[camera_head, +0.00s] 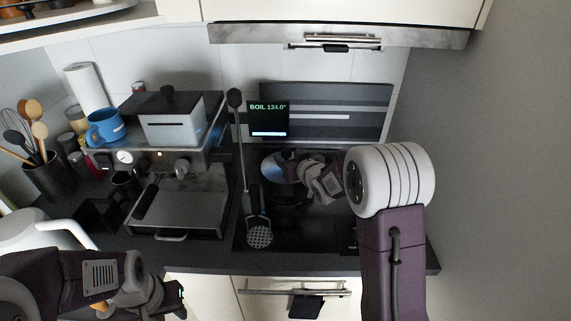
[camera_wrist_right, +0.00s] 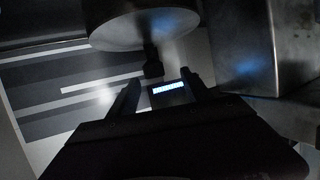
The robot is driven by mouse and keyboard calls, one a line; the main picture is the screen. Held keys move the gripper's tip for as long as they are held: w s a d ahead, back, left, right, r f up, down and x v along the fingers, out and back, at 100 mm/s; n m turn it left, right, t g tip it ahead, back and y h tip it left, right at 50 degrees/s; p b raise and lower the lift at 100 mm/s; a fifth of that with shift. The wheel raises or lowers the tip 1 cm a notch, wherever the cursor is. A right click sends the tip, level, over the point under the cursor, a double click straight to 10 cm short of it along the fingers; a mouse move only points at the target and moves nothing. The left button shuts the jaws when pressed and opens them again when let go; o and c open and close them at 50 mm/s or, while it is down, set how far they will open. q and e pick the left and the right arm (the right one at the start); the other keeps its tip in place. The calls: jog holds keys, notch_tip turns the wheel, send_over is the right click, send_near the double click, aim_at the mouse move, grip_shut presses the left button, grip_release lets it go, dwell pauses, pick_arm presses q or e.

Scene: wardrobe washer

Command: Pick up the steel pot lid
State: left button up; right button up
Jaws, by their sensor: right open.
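The steel pot lid (camera_head: 280,167) shows in the head view as a shiny round disc on the dark hob area, partly hidden by my right gripper (camera_head: 307,170). In the right wrist view the lid (camera_wrist_right: 145,25) fills the top middle. Its dark knob (camera_wrist_right: 152,66) points towards my right gripper (camera_wrist_right: 160,84), whose fingers are apart, and lies in line with the gap between them. I cannot tell whether the fingers touch it. My left gripper (camera_head: 172,300) is at the lower left in the head view, away from the lid; its jaws are unclear.
A small screen (camera_head: 268,118) and a striped panel (camera_head: 350,105) are behind. A wall (camera_head: 490,180) bounds the right.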

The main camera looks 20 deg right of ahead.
aim_at(288, 156)
jog(key=shift+d+f, duration=0.4)
jog(key=shift+f, duration=0.05)
jog(key=x, duration=0.3)
jog(key=shift+p, duration=0.4)
jog(key=shift+w+f, duration=0.15)
jog(key=shift+w, duration=0.2)
jog(key=p+x, duration=0.1)
jog(key=x, duration=0.3)
jog(key=shift+w+f, duration=0.1)
jog(key=shift+f, duration=0.05)
jog(key=shift+w+f, duration=0.25)
jog(key=shift+w, duration=0.1)
jog(key=shift+s+r, duration=0.1)
jog(key=shift+s, duration=0.1)
jog(key=c, duration=0.9)
jog(key=shift+w, duration=0.1)
grip_shut()
